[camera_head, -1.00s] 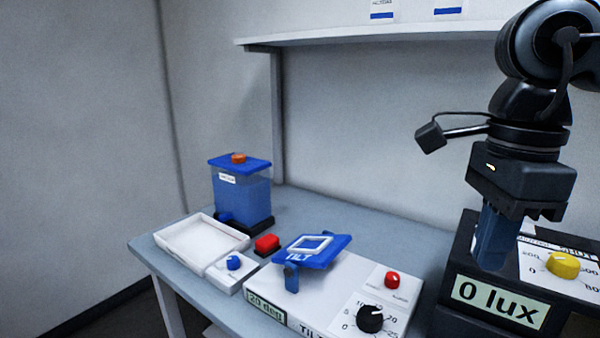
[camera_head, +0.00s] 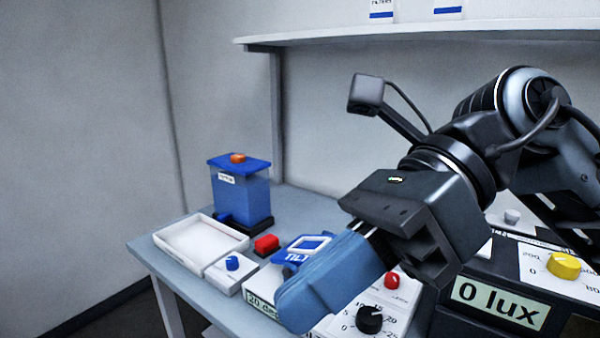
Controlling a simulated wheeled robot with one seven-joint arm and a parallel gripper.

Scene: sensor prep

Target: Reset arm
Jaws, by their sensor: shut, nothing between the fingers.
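My gripper (camera_head: 308,300) reaches down and to the left in front of the tilt device, with its blue fingers shut and nothing seen between them. My black arm comes in from the right. The white tilt device (camera_head: 340,325) has a blue tilting plate (camera_head: 303,247), a "20 deg" display, a black dial (camera_head: 369,319) and a red button (camera_head: 391,281). My gripper hides much of the device and part of its plate.
A black box with a "0 lux" display (camera_head: 500,302) and a yellow knob (camera_head: 564,265) stands at right. A white tray (camera_head: 160,240), a blue-knobbed box (camera_head: 231,264), a red block (camera_head: 266,244) and a blue-lidded container (camera_head: 240,190) stand at left. A shelf (camera_head: 420,35) runs above.

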